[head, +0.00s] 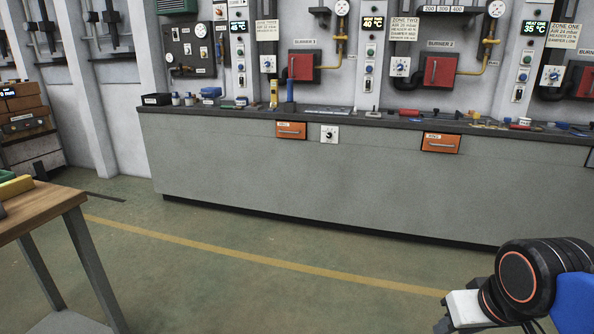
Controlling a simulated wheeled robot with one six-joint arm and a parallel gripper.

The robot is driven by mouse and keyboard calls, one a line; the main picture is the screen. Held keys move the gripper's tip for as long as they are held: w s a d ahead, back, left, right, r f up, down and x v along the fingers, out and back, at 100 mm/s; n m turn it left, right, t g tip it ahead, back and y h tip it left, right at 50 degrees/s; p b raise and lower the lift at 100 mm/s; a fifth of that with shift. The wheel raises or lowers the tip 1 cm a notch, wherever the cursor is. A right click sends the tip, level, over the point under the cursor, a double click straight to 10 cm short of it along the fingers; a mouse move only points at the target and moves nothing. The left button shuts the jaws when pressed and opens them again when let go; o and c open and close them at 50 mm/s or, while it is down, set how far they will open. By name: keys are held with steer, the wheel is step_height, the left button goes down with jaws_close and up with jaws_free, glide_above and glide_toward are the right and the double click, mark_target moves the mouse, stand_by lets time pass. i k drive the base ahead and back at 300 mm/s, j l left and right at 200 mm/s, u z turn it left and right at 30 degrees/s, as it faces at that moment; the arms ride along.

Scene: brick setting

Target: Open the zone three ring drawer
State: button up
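An orange drawer (291,130) with a small label and a bar handle sits shut in the front of the long grey bench, below the leftmost burner panel. A second orange drawer (440,143) sits shut farther right, below the middle panel. Both labels are too small to read surely. The sign (266,31) above the left drawer appears to begin with "ZONE", but its number is unclear; the signs farther right read zone two (405,28) and zone one (565,35).
The long grey bench (330,185) carries tools and small parts on its dark top. A white dial box (329,134) is beside the left drawer. A wooden table (45,205) stands at the near left. The green floor (240,285) before the bench is clear.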

mark_target(296, 129)
steer(key=i, duration=1.7)
